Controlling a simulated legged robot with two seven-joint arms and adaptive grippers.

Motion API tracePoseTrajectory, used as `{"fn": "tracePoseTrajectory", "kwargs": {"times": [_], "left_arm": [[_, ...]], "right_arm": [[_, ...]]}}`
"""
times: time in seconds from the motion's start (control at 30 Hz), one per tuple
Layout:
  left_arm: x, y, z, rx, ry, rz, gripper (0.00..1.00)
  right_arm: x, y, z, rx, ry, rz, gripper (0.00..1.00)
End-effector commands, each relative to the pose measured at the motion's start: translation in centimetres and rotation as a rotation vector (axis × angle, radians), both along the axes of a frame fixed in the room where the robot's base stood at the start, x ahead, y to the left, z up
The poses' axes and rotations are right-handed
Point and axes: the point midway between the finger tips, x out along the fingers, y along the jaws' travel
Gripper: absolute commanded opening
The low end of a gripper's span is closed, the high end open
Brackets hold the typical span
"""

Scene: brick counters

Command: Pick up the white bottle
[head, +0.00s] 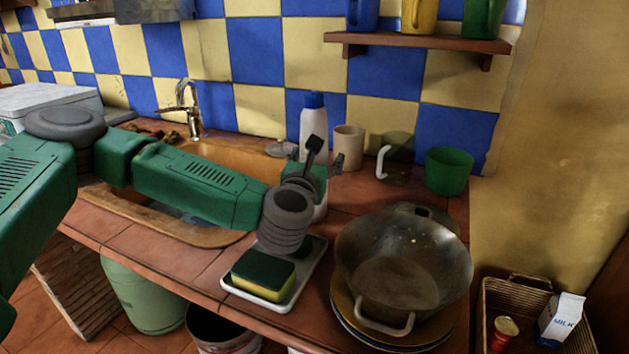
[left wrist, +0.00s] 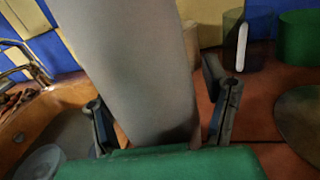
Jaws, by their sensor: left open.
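The white bottle (head: 308,125) with a blue cap stands upright on the counter at the back, beside the sink. My left gripper (head: 325,156) is in front of it and hides much of its middle. In the left wrist view the bottle (left wrist: 135,70) looks grey in shade and fills the space between the two fingers of the left gripper (left wrist: 162,108). The fingers are open, one on each side. A gap shows between the bottle and the right-hand finger; contact at the left-hand finger is unclear. My right gripper is not in view.
A beige cup (head: 348,148), a mug with a white handle (head: 397,152) and a green cup (head: 449,171) stand right of the bottle. A wok (head: 405,262) sits on plates in front. A sponge (head: 263,272) lies on a tray (head: 309,264). The sink (head: 253,157) is left.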

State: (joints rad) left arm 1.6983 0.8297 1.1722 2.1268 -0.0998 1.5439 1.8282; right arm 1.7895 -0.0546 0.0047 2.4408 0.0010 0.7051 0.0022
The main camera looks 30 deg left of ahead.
Motion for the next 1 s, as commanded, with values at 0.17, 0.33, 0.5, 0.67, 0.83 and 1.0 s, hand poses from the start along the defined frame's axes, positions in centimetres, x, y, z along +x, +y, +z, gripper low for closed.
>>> {"fn": "tracePoseTrajectory", "kwargs": {"times": [0.17,0.33,0.5,0.67,0.83,1.0], "left_arm": [[0.2,0.0,0.0,0.000,0.000,-0.001,0.68],[0.2,0.0,0.0,0.000,0.000,-0.001,0.37],[0.2,0.1,0.0,0.000,0.000,-0.001,0.09],[0.2,0.0,0.1,0.000,-0.002,0.000,0.08],[0.2,0.1,1.0,0.000,-0.005,0.000,0.08],[0.2,0.1,4.0,-0.002,-0.008,0.000,0.08]], "right_arm": [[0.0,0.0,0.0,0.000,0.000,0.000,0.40],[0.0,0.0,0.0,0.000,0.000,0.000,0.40],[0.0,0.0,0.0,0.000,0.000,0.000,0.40],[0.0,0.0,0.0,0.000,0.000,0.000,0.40],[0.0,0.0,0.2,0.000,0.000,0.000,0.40],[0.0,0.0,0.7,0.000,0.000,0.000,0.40]]}}
